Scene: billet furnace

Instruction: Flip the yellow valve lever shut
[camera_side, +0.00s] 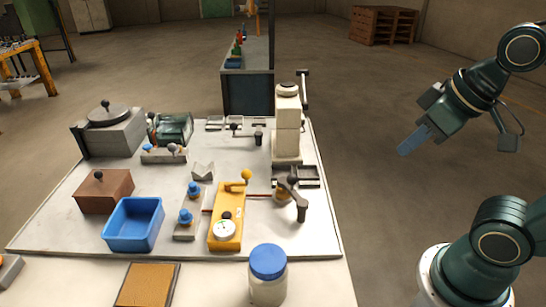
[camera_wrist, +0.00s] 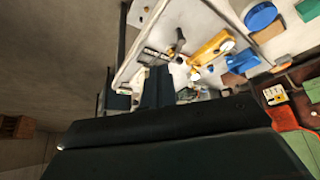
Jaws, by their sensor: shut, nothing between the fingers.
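The yellow valve block (camera_side: 226,232) stands on the white work board, right of the middle. Its yellow lever (camera_side: 236,186) ends in a round yellow knob and sits at the block's far end; a white dial shows at the near end. The block also shows in the wrist view (camera_wrist: 210,48), near the top, where the lever is too small to make out its angle. My gripper (camera_side: 413,140) is shut and empty. It hangs in the air right of the board, well apart from the lever.
A dark-handled fitting (camera_side: 299,205) stands just right of the valve block, with a white column (camera_side: 287,130) behind it. Blue knobs (camera_side: 185,216) and a blue bin (camera_side: 133,224) lie to the left. A blue-lidded jar (camera_side: 268,280) stands in front.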

